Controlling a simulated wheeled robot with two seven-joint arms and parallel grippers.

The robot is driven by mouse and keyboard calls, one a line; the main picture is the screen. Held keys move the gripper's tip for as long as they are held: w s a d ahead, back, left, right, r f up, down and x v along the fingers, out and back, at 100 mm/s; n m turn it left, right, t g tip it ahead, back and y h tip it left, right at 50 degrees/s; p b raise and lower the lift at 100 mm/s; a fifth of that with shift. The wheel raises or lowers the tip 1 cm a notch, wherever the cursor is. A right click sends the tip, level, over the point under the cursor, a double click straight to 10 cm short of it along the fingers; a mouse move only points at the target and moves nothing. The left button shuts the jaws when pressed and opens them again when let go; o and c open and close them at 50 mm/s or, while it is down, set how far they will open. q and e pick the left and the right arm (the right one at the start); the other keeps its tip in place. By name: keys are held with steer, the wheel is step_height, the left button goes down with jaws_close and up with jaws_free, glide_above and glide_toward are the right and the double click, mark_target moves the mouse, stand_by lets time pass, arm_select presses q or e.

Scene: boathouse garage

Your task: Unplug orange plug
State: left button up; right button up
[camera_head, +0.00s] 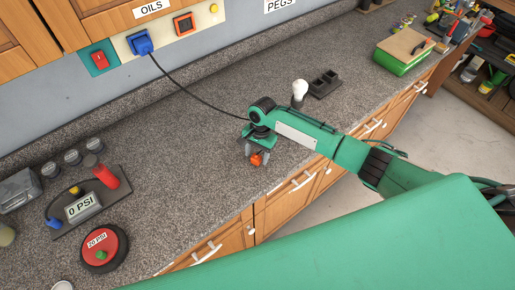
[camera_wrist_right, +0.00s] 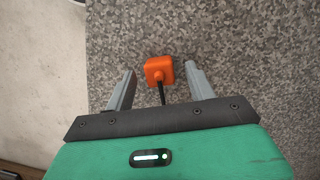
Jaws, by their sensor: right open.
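The orange plug (camera_head: 256,160) is out of any socket, at the counter's front edge, below my right gripper (camera_head: 257,150). In the right wrist view the orange plug (camera_wrist_right: 159,69) shows between and a little beyond the two fingertips of my right gripper (camera_wrist_right: 160,80). A short piece of black cable runs from it back toward the palm. The fingers are open and apart from the plug. An orange-framed wall socket (camera_head: 184,23) has no plug in it. My left gripper is not in view.
A blue plug (camera_head: 140,42) sits on the wall panel; its black cable (camera_head: 190,90) runs across the counter (camera_head: 170,140) to behind my right gripper. A red switch (camera_head: 99,60) is beside it. A light bulb (camera_head: 299,90) and dark block (camera_head: 324,83) stand behind my arm. Pressure gauge gear (camera_head: 83,207) is at left.

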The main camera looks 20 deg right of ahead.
step_height(320, 180, up, 14)
steer(key=w+d+b, duration=0.2)
steer(key=b, duration=0.2)
steer(key=shift+f, duration=0.25)
steer(key=shift+c, duration=0.5)
jaws_close()
stand_by(0.8)
